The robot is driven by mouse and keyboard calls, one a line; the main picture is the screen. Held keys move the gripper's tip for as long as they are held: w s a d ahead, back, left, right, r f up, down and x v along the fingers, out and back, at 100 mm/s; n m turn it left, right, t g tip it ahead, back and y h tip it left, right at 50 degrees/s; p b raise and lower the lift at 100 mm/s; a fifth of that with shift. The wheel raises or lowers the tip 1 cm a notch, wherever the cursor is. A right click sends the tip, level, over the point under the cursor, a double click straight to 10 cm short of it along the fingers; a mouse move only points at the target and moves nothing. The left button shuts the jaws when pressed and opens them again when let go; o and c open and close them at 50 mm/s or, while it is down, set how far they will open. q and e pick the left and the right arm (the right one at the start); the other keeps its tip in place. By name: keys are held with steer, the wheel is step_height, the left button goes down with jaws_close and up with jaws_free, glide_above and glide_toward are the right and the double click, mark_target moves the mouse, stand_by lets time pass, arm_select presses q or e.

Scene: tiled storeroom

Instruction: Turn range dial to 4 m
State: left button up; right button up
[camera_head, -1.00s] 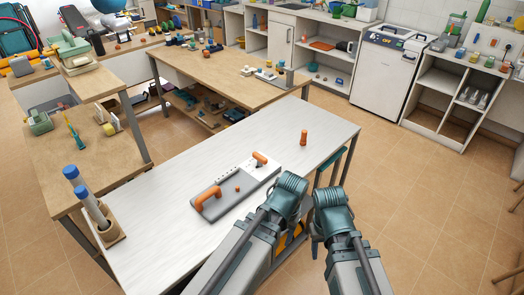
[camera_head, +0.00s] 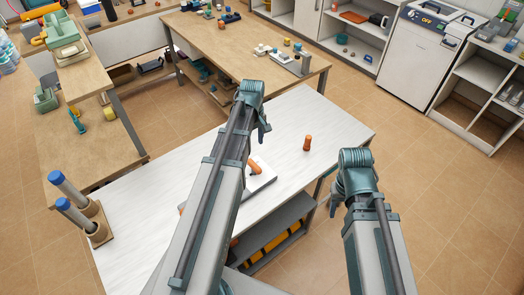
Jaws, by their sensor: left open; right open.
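The grey-and-white panel device (camera_head: 263,180) lies on the white table, mostly hidden behind my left arm. Its orange part at the far end (camera_head: 254,166) shows just right of that arm. The small orange knob on the panel is hidden, and I cannot read any range marks. My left gripper (camera_head: 264,134) is open, reaching above the table beyond the device, its fingers partly hidden by its wrist. My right gripper (camera_head: 334,206) is open and empty off the table's right edge, its fingers partly hidden.
An orange cylinder (camera_head: 307,143) stands on the white table (camera_head: 325,118), right of my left gripper. Two blue-capped tubes (camera_head: 68,187) stand in a brown holder at the table's left end. A wooden workbench (camera_head: 215,42) stands behind.

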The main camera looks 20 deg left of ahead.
mark_target(254, 164)
arm_select(q)
steer(key=shift+w+a, duration=0.2)
steer(key=shift+w, duration=0.05)
steer(key=shift+f, duration=0.1)
step_height(254, 164, down, 14)
steer(key=b, duration=1.4)
steer(key=shift+r, duration=0.2)
steer(key=shift+r, duration=0.1)
jaws_close()
